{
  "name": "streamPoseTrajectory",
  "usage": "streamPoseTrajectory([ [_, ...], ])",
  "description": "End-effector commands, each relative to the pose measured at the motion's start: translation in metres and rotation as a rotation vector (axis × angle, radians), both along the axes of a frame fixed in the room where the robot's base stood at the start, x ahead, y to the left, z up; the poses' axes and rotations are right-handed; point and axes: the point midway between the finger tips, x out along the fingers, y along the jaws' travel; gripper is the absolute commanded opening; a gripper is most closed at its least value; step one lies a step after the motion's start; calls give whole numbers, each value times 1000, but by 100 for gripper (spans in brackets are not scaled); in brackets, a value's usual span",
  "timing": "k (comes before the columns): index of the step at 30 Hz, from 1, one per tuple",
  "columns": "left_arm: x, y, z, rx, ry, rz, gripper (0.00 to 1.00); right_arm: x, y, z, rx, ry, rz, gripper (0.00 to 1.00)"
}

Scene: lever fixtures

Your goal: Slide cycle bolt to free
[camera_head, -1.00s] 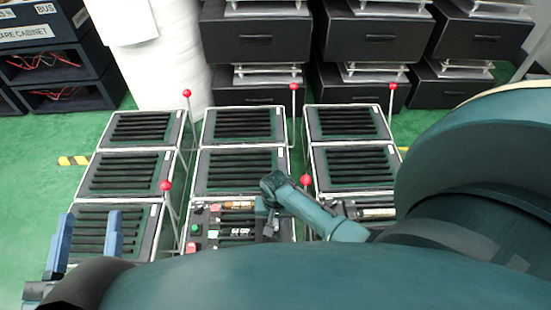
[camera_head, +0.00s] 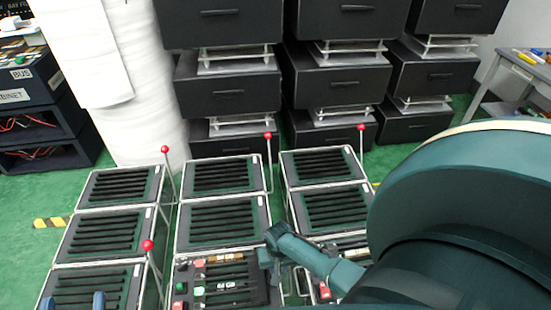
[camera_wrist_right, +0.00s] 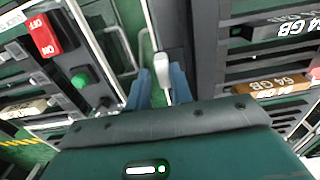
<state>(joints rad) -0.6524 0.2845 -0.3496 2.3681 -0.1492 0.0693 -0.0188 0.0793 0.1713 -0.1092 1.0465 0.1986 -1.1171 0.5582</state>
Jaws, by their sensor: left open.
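In the right wrist view, a pale, rounded handle (camera_wrist_right: 162,68) on a thin rod stands between the two blue fingers of my right gripper (camera_wrist_right: 160,88). The fingers are apart, one on each side of it; whether they touch it is hard to tell. No label names it as the cycle bolt. In the head view, my right arm reaches over the front middle fixture (camera_head: 222,286), and its fingers are mostly hidden. My left gripper (camera_head: 86,300) is open and empty at the bottom left, over a slatted front fixture (camera_head: 125,284).
Red-knobbed levers (camera_head: 148,245) stand beside the fixtures. A red ON/OFF switch (camera_wrist_right: 43,35) and a green button (camera_wrist_right: 80,80) lie left of the right gripper. Black drawer units (camera_head: 225,85) stand behind.

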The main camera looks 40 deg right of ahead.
Motion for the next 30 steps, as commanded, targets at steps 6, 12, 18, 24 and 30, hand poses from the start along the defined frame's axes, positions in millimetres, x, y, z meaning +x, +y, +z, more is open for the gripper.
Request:
streamPoseTrajectory([
  [6, 0, 0, 0, 0, 0, 0, 49, -1, -2, -1, -3, 2, -1, 36],
  [12, 0, 0, 0, -1, 0, 0, 49, 0, 0, 0, -1, 1, 0, 36],
  [18, 0, 0, 15, 19, -14, 2, 49, 0, 0, 20, -1, -1, 0, 36],
  [24, -1, 10, 7, 73, 107, 51, 49, 0, -1, 67, -2, -3, -1, 36],
  [30, 0, 19, 5, 85, 287, 86, 49, -1, -1, 107, -2, 0, -1, 36],
])
